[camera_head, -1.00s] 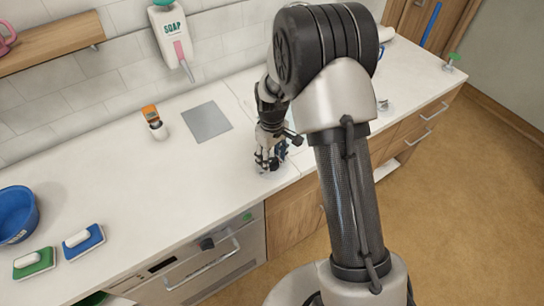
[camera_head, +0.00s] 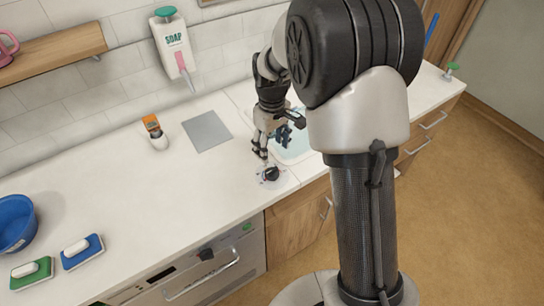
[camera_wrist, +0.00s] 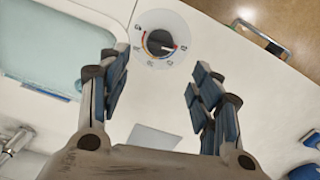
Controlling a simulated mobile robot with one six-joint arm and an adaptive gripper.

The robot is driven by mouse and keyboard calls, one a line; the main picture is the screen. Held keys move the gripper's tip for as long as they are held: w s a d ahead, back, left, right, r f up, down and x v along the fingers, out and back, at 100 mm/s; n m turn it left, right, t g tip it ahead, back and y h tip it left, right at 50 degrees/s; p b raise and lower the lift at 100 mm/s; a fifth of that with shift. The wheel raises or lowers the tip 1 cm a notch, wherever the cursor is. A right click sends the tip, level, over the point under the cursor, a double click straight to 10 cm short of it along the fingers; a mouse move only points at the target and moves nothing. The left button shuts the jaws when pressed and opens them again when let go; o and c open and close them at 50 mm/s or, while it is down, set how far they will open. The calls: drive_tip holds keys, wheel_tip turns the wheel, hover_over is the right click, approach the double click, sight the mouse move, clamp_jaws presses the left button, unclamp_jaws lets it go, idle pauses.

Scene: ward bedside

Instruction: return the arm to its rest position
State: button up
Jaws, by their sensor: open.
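My gripper (camera_head: 272,146) is above the counter, between the sink and the grey square plate. In the wrist view my gripper (camera_wrist: 160,85) has its two fingers wide apart with nothing between them. A black dial knob (camera_head: 271,174) on a round white plate sits on the counter just in front of the fingertips. In the wrist view the dial knob (camera_wrist: 159,42) lies beyond the fingertips, apart from them, with coloured marks around it. My arm hides part of the sink and the counter to the right.
The sink (camera_head: 293,150) is behind and right of the gripper. A soap dispenser (camera_head: 172,45) hangs on the wall. Sponges (camera_head: 82,250) and a blue bowl (camera_head: 16,223) are far left; counter between is clear.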

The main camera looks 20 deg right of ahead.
drive_tip(key=shift+r, duration=1)
drive_tip(key=s+r+m+t, duration=0.2)
drive_tip(key=s+r+m, duration=0.1)
drive_tip(key=s+r, duration=1.05)
drive_tip(key=s+r+m+t, duration=0.1)
drive_tip(key=s+m+t, duration=0.1)
drive_tip(key=s, duration=1.2)
drive_tip(key=shift+s+r+m+t, duration=0.2)
drive_tip(key=shift+r+m+t, duration=0.1)
drive_tip(key=shift+r+m, duration=0.1)
